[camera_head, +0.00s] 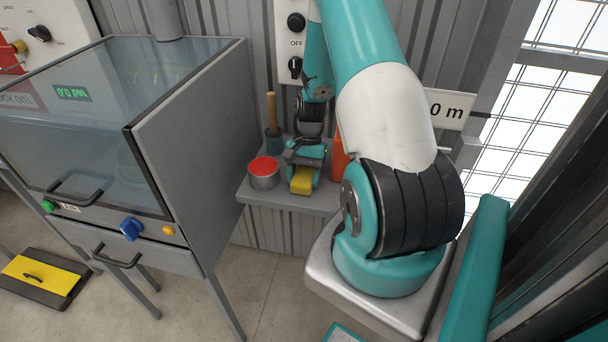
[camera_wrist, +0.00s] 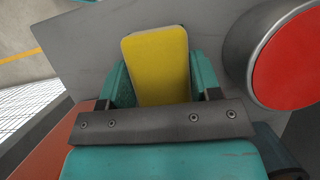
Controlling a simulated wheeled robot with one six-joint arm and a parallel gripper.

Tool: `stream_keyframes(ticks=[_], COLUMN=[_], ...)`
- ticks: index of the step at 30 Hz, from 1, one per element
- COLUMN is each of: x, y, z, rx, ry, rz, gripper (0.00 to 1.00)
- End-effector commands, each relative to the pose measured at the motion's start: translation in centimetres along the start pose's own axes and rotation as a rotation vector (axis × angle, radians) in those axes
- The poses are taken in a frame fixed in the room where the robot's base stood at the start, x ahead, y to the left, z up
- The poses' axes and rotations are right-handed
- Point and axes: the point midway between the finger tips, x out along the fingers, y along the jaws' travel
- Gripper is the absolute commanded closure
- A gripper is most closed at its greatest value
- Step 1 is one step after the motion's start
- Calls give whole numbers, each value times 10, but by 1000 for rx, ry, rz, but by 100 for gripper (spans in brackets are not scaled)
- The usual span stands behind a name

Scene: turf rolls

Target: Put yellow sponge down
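The yellow sponge (camera_head: 302,181) is at my gripper (camera_head: 304,172), over the front part of the small grey wall shelf (camera_head: 322,201). In the wrist view the sponge (camera_wrist: 157,60) sits between the two teal fingers of my gripper (camera_wrist: 162,82), slightly tilted, with a finger against each side. The gripper looks shut on it. The shelf (camera_wrist: 100,45) shows behind the sponge. I cannot tell whether the sponge's underside touches the shelf.
A metal can with a red top (camera_head: 264,172) stands just left of the gripper; it is close at the right in the wrist view (camera_wrist: 292,62). Behind it is a dark holder with a wooden handle (camera_head: 272,120). An orange-red object (camera_head: 339,158) stands at right. A glass-topped cabinet (camera_head: 190,150) borders the left.

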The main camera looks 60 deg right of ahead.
Motion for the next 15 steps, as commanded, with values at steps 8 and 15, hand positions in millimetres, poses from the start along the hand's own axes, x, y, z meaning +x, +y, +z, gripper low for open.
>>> stream_keyframes(ticks=[8, 15], x=[0, -4], y=[0, 0], z=[0, -1], rx=[0, 0], ry=[0, 3], rz=[0, -1], gripper=[18, 18])
